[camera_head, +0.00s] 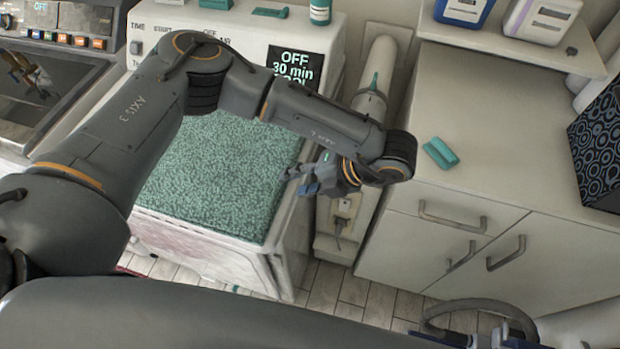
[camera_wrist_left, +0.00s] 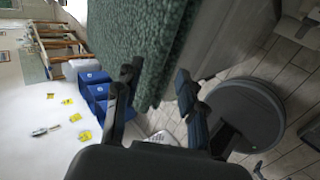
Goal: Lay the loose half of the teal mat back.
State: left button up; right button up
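The teal mat (camera_head: 220,178) is a speckled sheet on top of a white appliance (camera_head: 190,250). It looks spread flat, with its upper left behind my left arm. My left gripper (camera_head: 308,182) is beside the mat's right edge, with its fingers pointing left at it. In the left wrist view the mat (camera_wrist_left: 135,35) runs down to a corner between the two spread fingers of the left gripper (camera_wrist_left: 158,78). I cannot tell whether they touch it. Dark and blue parts at the bottom right edge may be my right gripper (camera_head: 475,341), mostly cut off.
A beige cabinet (camera_head: 490,130) stands to the right, with a small teal block (camera_head: 440,153) on it and a dark patterned box (camera_head: 600,145) at its right edge. A pale pipe (camera_head: 378,65) rises between cabinet and appliance. Blue bins (camera_wrist_left: 95,88) show in the left wrist view.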

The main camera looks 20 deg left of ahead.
aim_at(281, 188)
pick_arm(q)
jog(key=b+x, duration=0.1)
jog(key=x, duration=0.2)
jog(key=shift+f+b, duration=0.25)
jog(key=shift+b, duration=0.15)
jog(key=shift+a+f, duration=0.2)
jog(key=shift+a, duration=0.15)
jog(key=shift+a+f+b, duration=0.15)
jog(key=shift+b, duration=0.2)
jog(key=shift+a+f, duration=0.15)
jog(key=shift+a, duration=0.1)
pick_arm(e)
jog(key=w+f, duration=0.2)
jog(key=f, duration=0.1)
jog(key=shift+w+t, duration=0.15)
jog(key=shift+t, duration=0.15)
pick_arm(q)
jog(key=shift+c, duration=0.4)
pick_arm(e)
jog(key=shift+w, duration=0.1)
